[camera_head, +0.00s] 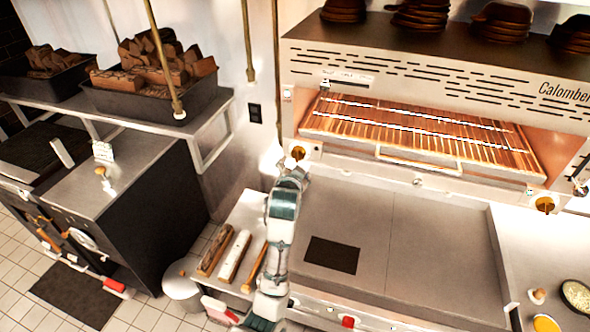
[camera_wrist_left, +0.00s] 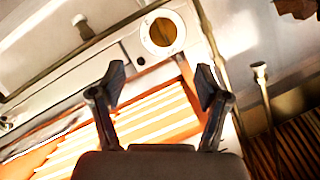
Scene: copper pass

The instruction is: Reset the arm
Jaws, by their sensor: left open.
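My left arm (camera_head: 282,215) rises from the bottom of the head view, over the left end of the steel cooktop. Its gripper end (camera_head: 297,170) is up by the lower left corner of the grill oven, just below a round brass knob (camera_head: 298,152). In the left wrist view, my left gripper (camera_wrist_left: 160,84) has its two fingers spread apart with nothing between them. The round brass knob (camera_wrist_left: 162,32) shows beyond the fingertips, and the glowing grill rack (camera_wrist_left: 150,118) lies behind the fingers. Contact with the knob cannot be told. My right gripper is not in view.
The grill oven (camera_head: 345,62) has a front bar handle (camera_head: 418,161). The flat cooktop (camera_head: 430,245) below it is clear except for a dark square (camera_head: 332,255). Long blocks (camera_head: 235,255) lie left of the arm. Hanging rods (camera_head: 249,45) and a shelf (camera_head: 215,112) are at upper left.

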